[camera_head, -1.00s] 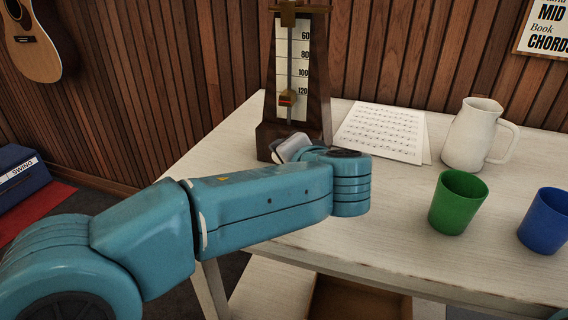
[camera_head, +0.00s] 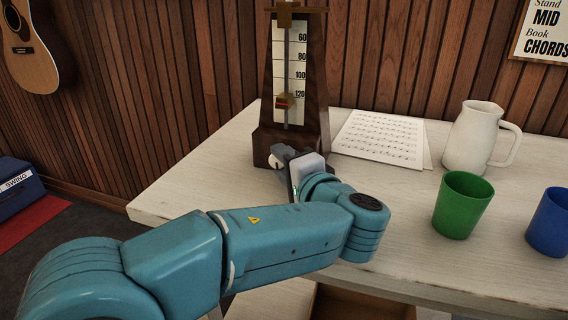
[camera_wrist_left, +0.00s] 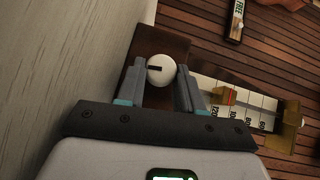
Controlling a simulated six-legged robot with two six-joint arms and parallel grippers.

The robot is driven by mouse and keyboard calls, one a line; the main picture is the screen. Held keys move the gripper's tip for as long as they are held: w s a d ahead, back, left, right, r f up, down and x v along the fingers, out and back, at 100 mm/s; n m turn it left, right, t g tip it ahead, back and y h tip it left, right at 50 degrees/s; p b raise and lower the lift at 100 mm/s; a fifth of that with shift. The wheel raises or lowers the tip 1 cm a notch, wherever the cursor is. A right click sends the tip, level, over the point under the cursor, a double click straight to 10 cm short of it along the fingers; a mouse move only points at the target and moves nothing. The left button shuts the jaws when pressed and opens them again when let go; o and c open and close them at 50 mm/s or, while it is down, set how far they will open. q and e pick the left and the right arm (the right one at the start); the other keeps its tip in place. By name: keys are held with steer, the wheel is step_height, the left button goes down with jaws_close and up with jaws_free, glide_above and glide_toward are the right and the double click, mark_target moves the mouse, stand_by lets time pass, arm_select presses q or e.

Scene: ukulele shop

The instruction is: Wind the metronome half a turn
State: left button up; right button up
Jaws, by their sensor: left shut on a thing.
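The metronome (camera_head: 267,140) is a tall dark wooden case with a pale number scale and a weighted rod. It stands upright at the back of the white table. Its round white winding knob (camera_wrist_left: 160,67) with a short black mark sits on its brown base in the left wrist view, between my two fingers. My left gripper (camera_head: 281,160) is at the front of the base and is shut on this knob. It also shows in the left wrist view (camera_wrist_left: 160,82). In the head view the gripper covers part of the knob. My right gripper is in neither view.
On the table (camera_head: 225,165), sheet music (camera_head: 380,138) lies right of the metronome. A white jug (camera_head: 475,137), a green cup (camera_head: 462,205) and a blue cup (camera_head: 552,225) stand further right. A guitar (camera_head: 30,55) hangs on the wood-panelled wall.

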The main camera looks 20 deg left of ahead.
arm_select(q)
steer(key=o, duration=1)
steer(key=shift+o, duration=0.2)
steer(key=shift+s+d, duration=0.1)
